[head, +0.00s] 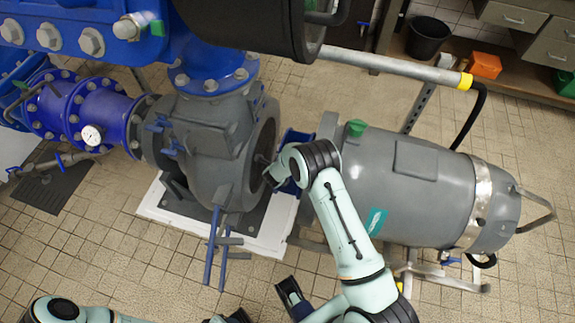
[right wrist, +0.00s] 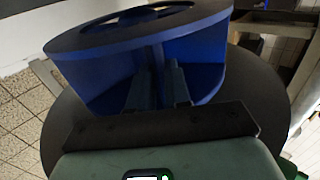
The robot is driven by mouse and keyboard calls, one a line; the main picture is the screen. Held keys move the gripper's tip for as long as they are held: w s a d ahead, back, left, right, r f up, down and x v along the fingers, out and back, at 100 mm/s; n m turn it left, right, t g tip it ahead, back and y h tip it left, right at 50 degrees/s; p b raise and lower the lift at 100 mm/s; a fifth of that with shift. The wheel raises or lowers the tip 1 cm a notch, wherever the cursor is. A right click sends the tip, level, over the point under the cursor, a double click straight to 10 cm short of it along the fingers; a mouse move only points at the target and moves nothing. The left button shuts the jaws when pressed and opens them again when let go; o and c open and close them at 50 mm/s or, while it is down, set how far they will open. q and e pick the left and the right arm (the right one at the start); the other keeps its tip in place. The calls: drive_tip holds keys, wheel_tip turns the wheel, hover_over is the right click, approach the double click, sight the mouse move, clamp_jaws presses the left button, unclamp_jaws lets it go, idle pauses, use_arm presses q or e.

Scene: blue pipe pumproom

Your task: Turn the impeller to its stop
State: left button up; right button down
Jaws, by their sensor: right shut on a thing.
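The blue impeller (head: 290,186) sits at the left end of the grey motor unit (head: 408,185), facing the open grey pump casing (head: 215,145). My right arm covers much of it in the head view. In the right wrist view the impeller (right wrist: 110,62) fills the upper middle, with a dark round front plate and blue vanes. My right gripper (right wrist: 160,85) reaches in between its two discs, with one finger on each side of a vane, shut on it. In the head view the right gripper (head: 270,168) is in the gap between casing and motor.
The casing's open rim is close to the left of my right gripper. Blue handles (head: 214,248) stick out below the casing. A pipe rail with a yellow end (head: 465,81) runs above the motor. The tiled floor at the lower left is mostly clear.

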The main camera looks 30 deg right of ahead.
drive_tip(key=shift+w+d+r, duration=0.25)
drive_tip(key=shift+d+r, duration=0.15)
drive_tip(key=shift+d, duration=0.1)
drive_tip(key=c, duration=1.2)
unclamp_jaws()
drive_tip(key=shift+f, duration=0.1)
drive_tip(key=shift+a, duration=0.15)
drive_tip(key=shift+s+a+r, duration=0.2)
drive_tip(key=shift+r, duration=0.05)
drive_tip(key=p+v, duration=0.1)
drive_tip(key=v, duration=1.1)
drive_tip(key=shift+a+p, duration=0.25)
drive_tip(key=shift+p, duration=0.1)
drive_tip(key=shift+s, duration=0.15)
